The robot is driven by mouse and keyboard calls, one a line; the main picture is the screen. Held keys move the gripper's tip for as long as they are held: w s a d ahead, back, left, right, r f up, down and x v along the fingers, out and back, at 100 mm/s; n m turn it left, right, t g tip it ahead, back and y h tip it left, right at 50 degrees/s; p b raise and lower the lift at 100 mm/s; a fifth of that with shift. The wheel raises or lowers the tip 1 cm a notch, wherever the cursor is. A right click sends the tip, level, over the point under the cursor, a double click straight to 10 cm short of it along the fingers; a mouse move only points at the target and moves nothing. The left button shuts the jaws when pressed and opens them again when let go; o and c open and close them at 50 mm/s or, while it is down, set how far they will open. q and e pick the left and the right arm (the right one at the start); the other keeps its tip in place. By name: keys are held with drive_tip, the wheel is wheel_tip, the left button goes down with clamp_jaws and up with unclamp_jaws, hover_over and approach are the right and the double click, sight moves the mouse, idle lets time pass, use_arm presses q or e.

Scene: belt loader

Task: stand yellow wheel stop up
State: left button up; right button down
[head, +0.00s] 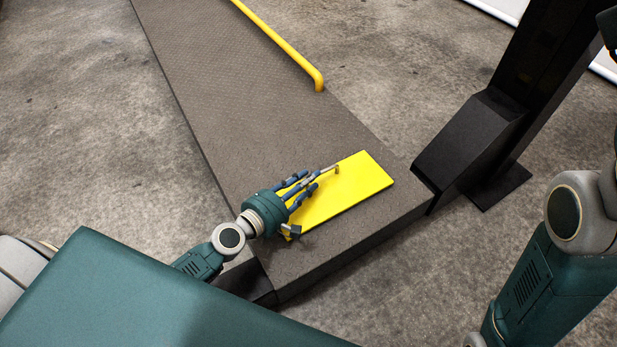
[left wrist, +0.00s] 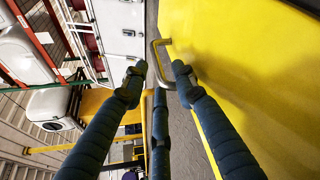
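The yellow wheel stop (head: 352,190) is a flat yellow plate lying down on the near end of the dark belt bed (head: 240,120). A small metal handle (left wrist: 155,58) stands out from the edge of the plate in the left wrist view. My left gripper (head: 314,181) is over the left part of the plate, its fingers pointing along its far edge. In the left wrist view its fingers (left wrist: 158,82) are spread, with the handle between and just beyond the tips. Contact cannot be told. My right gripper is out of view.
A yellow rail (head: 285,46) runs along the right side of the bed farther off. A black post with a sloped foot (head: 470,140) stands close to the bed's right corner. Open concrete floor (head: 80,110) lies to the left.

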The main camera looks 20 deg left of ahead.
use_arm(q)
drive_tip(key=shift+w+d+f, duration=0.1)
drive_tip(key=shift+w+d, duration=0.05)
drive_tip(key=shift+w, duration=0.15)
clamp_jaws()
drive_tip(key=shift+s+d, duration=0.1)
